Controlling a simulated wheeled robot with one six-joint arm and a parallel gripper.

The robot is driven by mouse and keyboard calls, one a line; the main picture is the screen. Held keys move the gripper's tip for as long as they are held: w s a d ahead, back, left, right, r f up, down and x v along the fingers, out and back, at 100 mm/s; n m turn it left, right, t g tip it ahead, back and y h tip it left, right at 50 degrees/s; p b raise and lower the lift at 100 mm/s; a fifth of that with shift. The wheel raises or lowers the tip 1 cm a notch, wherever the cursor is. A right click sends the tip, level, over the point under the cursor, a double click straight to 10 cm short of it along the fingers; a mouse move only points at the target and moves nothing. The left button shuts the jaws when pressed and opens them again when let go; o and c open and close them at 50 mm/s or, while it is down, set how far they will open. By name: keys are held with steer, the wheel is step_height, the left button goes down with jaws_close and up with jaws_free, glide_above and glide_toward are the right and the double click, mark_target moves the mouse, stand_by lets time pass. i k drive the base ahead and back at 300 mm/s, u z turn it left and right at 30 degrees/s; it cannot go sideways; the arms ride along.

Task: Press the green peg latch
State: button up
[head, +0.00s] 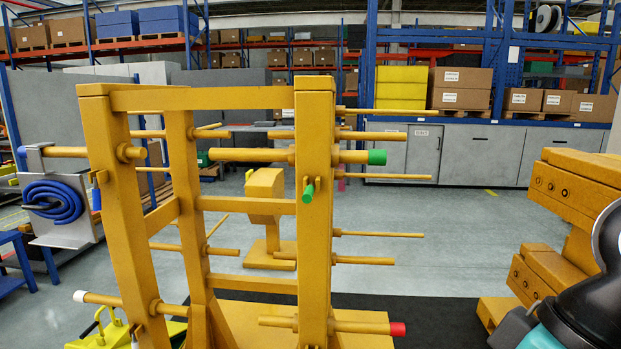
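A yellow peg frame (316,230) stands in the middle of the head view. A thick peg with a green end (376,157) sticks out to the right from its front right post. Just below that peg, a small green-tipped latch (308,191) sits on the post's face, pointing slightly down; nothing touches it. I cannot tell its exact position or travel. A peg with a red end (397,329) is low on the same post. A peg with a white end (80,297) is low on the left post. My gripper is not in view; part of my arm shows at the lower right.
A blue coiled hose (54,201) on a grey carrier hangs from the upper left peg. Several thin pegs stick out right. A yellow stepped block (575,215) stands at the right. Open floor (455,215) lies between it and the frame. Shelves and cabinets line the back.

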mark_target(308, 195)
steer(key=z, duration=1)
steer(key=k, duration=1.3)
steer(key=z, duration=0.05)
steer(key=i, duration=1)
steer(key=u, duration=1.25)
steer(key=i, duration=0.8)
steer(key=u, duration=0.3)
